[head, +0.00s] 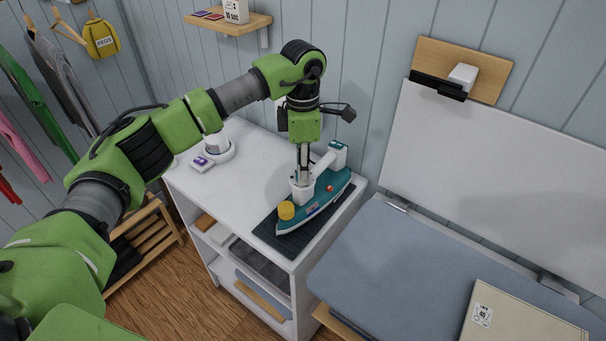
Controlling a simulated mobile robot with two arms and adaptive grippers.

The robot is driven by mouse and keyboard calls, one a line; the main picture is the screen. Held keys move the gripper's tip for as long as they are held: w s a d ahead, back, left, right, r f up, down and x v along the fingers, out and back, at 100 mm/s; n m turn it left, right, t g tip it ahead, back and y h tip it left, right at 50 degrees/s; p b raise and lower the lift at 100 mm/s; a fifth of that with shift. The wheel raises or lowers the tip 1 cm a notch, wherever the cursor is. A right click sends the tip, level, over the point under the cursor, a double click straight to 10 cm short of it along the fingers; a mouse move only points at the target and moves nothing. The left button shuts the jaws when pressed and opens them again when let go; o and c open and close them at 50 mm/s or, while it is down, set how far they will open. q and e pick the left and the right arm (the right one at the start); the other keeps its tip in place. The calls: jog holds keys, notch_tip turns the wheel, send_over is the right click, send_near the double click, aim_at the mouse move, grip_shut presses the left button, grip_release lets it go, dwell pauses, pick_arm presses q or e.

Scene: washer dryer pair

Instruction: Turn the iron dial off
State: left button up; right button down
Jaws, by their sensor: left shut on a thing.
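The iron (318,203) is teal and white and rests on a dark mat (267,232) on top of a white cabinet. A yellow round knob (286,211) sits at its front end, and a small red spot shows on its side. My left gripper (301,184) points down onto the white upper part of the iron, just behind the yellow knob. Its fingers are shut on a part of the iron, and they hide what lies between them. I cannot tell which part is the dial or how it is turned. My right gripper is not in view.
The white cabinet (222,205) has open shelves with folded things. A small white device (213,151) stands at its back left. A blue-grey ironing board (385,253) is close on the right, with a beige folded item (520,318) on it. Clothes hang at the left.

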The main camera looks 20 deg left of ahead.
pick_arm(q)
jog(key=n+b, duration=0.2)
jog(key=n, duration=0.3)
jog(key=shift+n, duration=0.3)
jog(key=n+b, duration=0.2)
jog(key=n, duration=0.3)
jog(key=n+b, duration=0.2)
jog(key=n, duration=0.4)
jog(key=shift+a+n+t, duration=0.1)
jog(key=shift+n+t, duration=0.2)
jog(key=shift+n, duration=0.1)
jog(key=n+b, duration=0.1)
jog(key=n, duration=0.3)
jog(key=shift+r+n+b, duration=0.1)
jog(key=shift+n+b, duration=0.2)
jog(key=o, duration=1.1)
jog(key=shift+o, duration=0.2)
